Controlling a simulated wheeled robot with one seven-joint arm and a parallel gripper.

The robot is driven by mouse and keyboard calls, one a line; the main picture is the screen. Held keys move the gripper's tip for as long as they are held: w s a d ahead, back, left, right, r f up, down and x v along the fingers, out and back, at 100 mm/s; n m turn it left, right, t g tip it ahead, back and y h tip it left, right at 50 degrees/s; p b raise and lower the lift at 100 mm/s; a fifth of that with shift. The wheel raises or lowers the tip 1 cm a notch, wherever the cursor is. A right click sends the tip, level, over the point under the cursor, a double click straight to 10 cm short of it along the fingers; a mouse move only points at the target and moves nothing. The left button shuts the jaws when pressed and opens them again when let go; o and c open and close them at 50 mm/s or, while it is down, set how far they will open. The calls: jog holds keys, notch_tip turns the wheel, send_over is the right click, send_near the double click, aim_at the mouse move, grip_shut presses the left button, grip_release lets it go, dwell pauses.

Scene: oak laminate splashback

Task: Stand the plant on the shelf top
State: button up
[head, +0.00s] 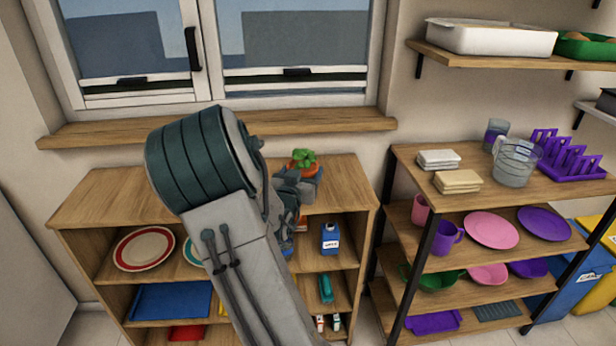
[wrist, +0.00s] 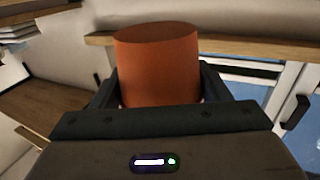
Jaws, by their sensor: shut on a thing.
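The plant (head: 303,158) has green leaves in a small orange-red pot. It shows over the right part of the low wooden shelf unit's top (head: 100,195) in the head view. My gripper (head: 298,184) is shut on the pot; its two fingers flank the orange pot (wrist: 157,65) in the wrist view. The plant looks upright. My arm and gripper hide part of the pot and its bottom, so I cannot tell whether it touches the top. The leaves are not visible in the wrist view.
The shelf unit's top looks bare where it shows. A window sill (head: 215,130) runs behind it. Plates and a blue bottle (head: 330,239) sit on its lower shelves. At right, a black-framed rack (head: 520,190) holds a jug, napkins and a purple rack.

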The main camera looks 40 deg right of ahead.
jog(key=shift+w+d+f, duration=0.55)
jog(key=shift+w+d, duration=0.1)
jog(key=shift+d, duration=0.25)
jog(key=shift+w+d+f, duration=0.75)
jog(key=shift+d+f, duration=0.2)
jog(key=shift+d, duration=0.1)
jog(key=shift+w+d+f, duration=0.15)
jog(key=shift+f, duration=0.05)
jog(key=shift+b, duration=0.3)
jog(key=shift+f, duration=0.2)
jog(key=o, duration=1.2)
jog(key=shift+r, duration=0.1)
